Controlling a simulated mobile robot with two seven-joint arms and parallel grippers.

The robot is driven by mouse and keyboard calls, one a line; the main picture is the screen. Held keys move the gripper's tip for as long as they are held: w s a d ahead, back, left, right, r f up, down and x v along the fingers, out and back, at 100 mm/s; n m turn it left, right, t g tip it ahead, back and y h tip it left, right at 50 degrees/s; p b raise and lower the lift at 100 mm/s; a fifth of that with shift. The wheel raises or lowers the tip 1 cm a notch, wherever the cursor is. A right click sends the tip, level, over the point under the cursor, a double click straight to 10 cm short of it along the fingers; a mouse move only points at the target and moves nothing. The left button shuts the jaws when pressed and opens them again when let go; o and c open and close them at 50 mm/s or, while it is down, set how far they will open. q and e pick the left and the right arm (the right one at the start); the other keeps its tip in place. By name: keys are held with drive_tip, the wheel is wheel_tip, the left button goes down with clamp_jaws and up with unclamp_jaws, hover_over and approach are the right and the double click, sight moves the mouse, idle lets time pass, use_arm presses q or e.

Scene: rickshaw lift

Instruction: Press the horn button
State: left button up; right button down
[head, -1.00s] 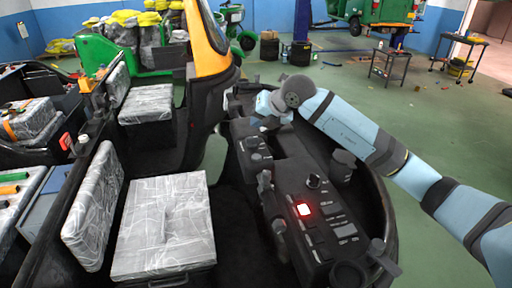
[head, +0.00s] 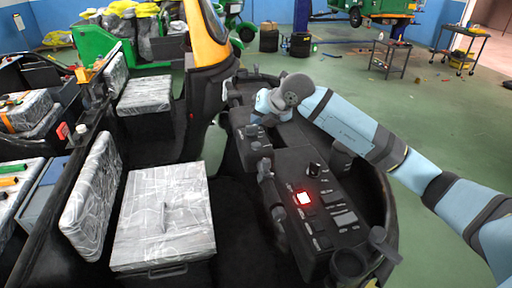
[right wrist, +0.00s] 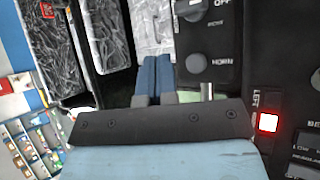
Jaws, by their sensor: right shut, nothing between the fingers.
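In the right wrist view the horn button (right wrist: 196,63) is a dark round knob on a black switch panel, with the label HORN beside it. My right gripper (right wrist: 155,62) shows there as two blue fingers pressed together with nothing between them. The fingertips appear just left of the horn button, apart from it in the picture. In the head view the wrist and hand of my right arm (head: 270,103) are over the far end of the dashboard (head: 290,160), and the fingers are hidden or too small to make out. My left gripper is not in view.
A lit red button (head: 303,198) is on the dashboard, and it also shows in the right wrist view (right wrist: 268,122). A rotary knob (right wrist: 190,8) marked OFF is above the horn button. A plastic-wrapped seat (head: 165,215) is left of the dashboard.

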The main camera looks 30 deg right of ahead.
sight(258, 144)
wheel_tip(258, 144, down, 4)
drive_tip(key=shift+f+b, duration=0.15)
drive_tip(key=shift+b, duration=0.9)
drive_tip(key=shift+f, duration=0.35)
drive_tip(key=shift+b, duration=0.3)
idle(0.5)
drive_tip(key=shift+f+b, duration=0.4)
drive_tip(key=shift+b, duration=0.05)
drive_tip(key=shift+f+b, duration=0.45)
drive_tip(key=shift+f, duration=0.05)
idle(0.6)
drive_tip(key=shift+r, duration=0.1)
drive_tip(key=shift+r+p, duration=0.35)
drive_tip(key=shift+r, duration=0.45)
